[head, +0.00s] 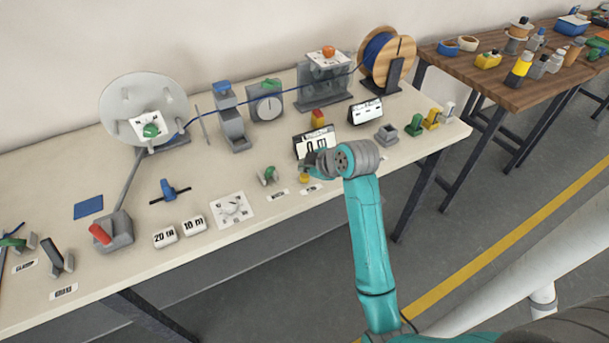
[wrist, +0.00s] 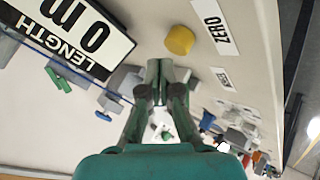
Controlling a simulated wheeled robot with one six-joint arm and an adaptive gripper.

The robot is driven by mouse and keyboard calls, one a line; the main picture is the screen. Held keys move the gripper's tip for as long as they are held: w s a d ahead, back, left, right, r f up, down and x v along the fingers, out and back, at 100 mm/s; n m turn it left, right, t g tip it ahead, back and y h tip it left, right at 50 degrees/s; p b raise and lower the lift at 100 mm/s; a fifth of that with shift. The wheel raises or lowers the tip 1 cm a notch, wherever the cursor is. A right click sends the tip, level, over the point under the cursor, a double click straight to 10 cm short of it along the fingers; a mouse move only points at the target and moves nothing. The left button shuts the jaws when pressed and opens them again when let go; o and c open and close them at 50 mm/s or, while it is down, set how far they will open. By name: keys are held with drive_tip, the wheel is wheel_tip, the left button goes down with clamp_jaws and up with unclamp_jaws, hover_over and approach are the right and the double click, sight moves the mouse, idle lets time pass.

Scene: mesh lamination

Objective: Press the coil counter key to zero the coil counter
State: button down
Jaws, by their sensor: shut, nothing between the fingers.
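The yellow round key (wrist: 180,40) stands on the bench beside a label reading ZERO (wrist: 213,27) in the wrist view. It also shows in the head view (head: 304,178), just below my gripper. The counter display (wrist: 75,30) reads "0 m" with LENGTH on its black edge; in the head view the display (head: 301,145) is partly hidden by my gripper. My gripper (wrist: 165,66) is shut and empty. In the wrist view its fingertips appear close to the key, with a small gap in the picture; I cannot tell the height between them.
A red-topped block (head: 318,118) stands behind the display. A grey square block (head: 386,135) and a second display (head: 366,112) stand to the right. The bench's front edge is close.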

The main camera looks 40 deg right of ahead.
sight(306, 177)
drive_tip(key=shift+r, duration=0.1)
drive_tip(key=shift+r, duration=2.4)
